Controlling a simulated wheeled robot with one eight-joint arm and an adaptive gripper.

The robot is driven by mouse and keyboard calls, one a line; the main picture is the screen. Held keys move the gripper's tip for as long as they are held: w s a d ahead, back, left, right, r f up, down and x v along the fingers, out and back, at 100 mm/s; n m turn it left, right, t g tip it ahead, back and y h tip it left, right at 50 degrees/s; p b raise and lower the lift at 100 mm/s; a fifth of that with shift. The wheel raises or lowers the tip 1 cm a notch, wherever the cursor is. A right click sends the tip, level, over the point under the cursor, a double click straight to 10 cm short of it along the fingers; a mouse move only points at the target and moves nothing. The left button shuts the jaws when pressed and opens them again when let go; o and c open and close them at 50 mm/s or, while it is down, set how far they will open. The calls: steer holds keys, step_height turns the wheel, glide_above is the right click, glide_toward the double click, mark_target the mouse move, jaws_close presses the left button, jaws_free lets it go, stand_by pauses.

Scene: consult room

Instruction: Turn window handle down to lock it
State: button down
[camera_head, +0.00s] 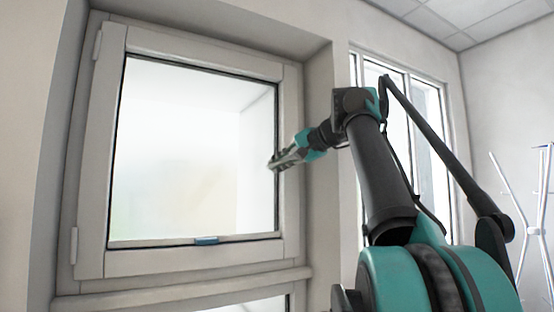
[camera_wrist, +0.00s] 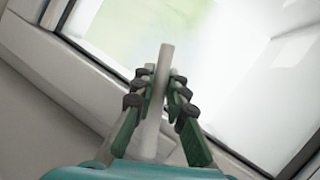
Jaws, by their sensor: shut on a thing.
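The window (camera_head: 185,150) has a white frame and looks closed in the head view. The window handle (camera_wrist: 166,60) is a pale straight bar in the wrist view. My gripper (camera_wrist: 158,75) is shut on it, with a finger on each side and the handle's end sticking out beyond the fingertips. In the head view my gripper (camera_head: 275,163) is at the right side of the window frame, and the handle is mostly hidden by it. The handle's exact angle is hard to tell there.
A small blue item (camera_head: 206,240) sits at the bottom edge of the pane. White hinges are on the frame's left side. A second window (camera_head: 428,130) is behind my arm. A white stand (camera_head: 525,225) is at the far right. A sill runs below the window.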

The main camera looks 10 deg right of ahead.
steer(key=d+f+n+h, duration=0.1)
steer(key=f+n+h, duration=0.1)
steer(key=w+d+f+n+h, duration=0.1)
steer(key=d+n, duration=0.1)
steer(key=shift+f+n+t+h, duration=0.3)
steer(key=shift+f+n+h, duration=0.1)
steer(key=shift+w+d+f+n+h, duration=0.25)
steer(key=shift+d+n+h, duration=0.15)
steer(key=shift+d+n, duration=0.15)
steer(key=shift+w+d+f+n+h, duration=0.1)
steer(key=shift+d+f+n+h, duration=0.1)
steer(key=shift+d+n+h, duration=0.3)
steer(key=shift+w+d+f+n+t+h, duration=0.15)
steer(key=shift+d+n+t+h, duration=0.15)
steer(key=shift+d+n, duration=0.2)
steer(key=shift+w+d+r+n+t+h, duration=0.15)
steer(key=shift+d+n+t+h, duration=0.15)
steer(key=shift+d+n, duration=0.15)
steer(key=shift+f, duration=0.1)
steer(key=c, duration=1.5)
jaws_free()
steer(key=v, duration=1.2)
